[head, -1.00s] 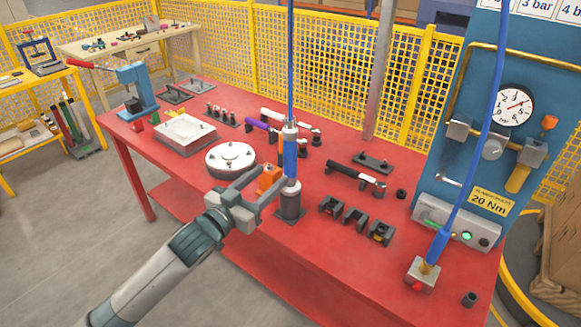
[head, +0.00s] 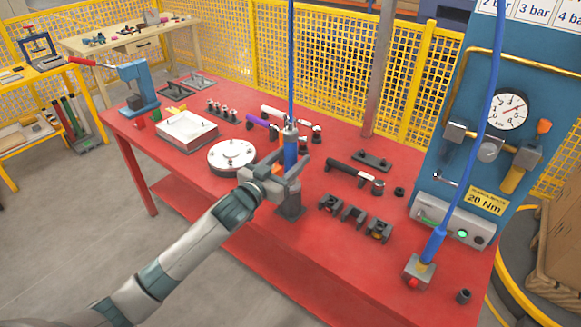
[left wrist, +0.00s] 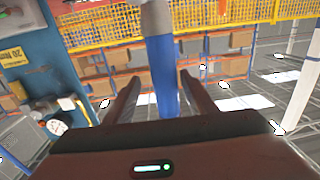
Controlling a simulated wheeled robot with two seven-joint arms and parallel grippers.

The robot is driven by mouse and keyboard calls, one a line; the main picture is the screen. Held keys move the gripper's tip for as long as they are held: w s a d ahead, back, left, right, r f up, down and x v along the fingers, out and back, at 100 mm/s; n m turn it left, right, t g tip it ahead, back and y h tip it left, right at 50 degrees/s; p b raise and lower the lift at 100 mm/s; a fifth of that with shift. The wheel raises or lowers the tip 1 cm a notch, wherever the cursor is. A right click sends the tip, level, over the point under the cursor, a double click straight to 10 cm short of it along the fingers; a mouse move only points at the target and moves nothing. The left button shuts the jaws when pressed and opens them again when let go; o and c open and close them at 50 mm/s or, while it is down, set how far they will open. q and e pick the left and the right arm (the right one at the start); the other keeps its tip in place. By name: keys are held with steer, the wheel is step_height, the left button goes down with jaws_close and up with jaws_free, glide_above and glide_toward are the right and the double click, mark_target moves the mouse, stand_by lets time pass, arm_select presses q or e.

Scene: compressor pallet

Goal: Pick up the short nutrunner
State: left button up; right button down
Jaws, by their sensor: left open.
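A blue upright nutrunner (head: 290,150) stands in a dark holder (head: 290,207) near the front edge of the red table, with a blue hose rising from its top. My left gripper (head: 289,164) is at its body, open, with one finger on each side. In the left wrist view the blue body (left wrist: 161,75) stands between the two spread fingers (left wrist: 160,92); I cannot tell whether either touches it. A second blue tool (head: 434,244) on a hose stands in a grey block at the right. My right gripper is not in view.
The red table (head: 330,240) also holds a round white flange (head: 232,154), a white square part (head: 186,129), a black-handled tool (head: 352,174), purple and white tools, and dark cradles (head: 353,215). A blue gauge panel (head: 490,130) rises at the right.

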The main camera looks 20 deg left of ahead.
arm_select(q)
steer(key=shift+w+r+p, duration=0.1)
steer(key=shift+w+p, duration=0.3)
steer(key=shift+w, duration=0.2)
steer(key=x, duration=0.1)
steer(key=p+x, duration=0.1)
steer(key=shift+w+a, duration=0.15)
steer(key=shift+w, duration=0.25)
steer(key=shift+w+d+p, duration=0.25)
steer(key=shift+w+p, duration=0.05)
steer(key=shift+w, duration=0.4)
jaws_close()
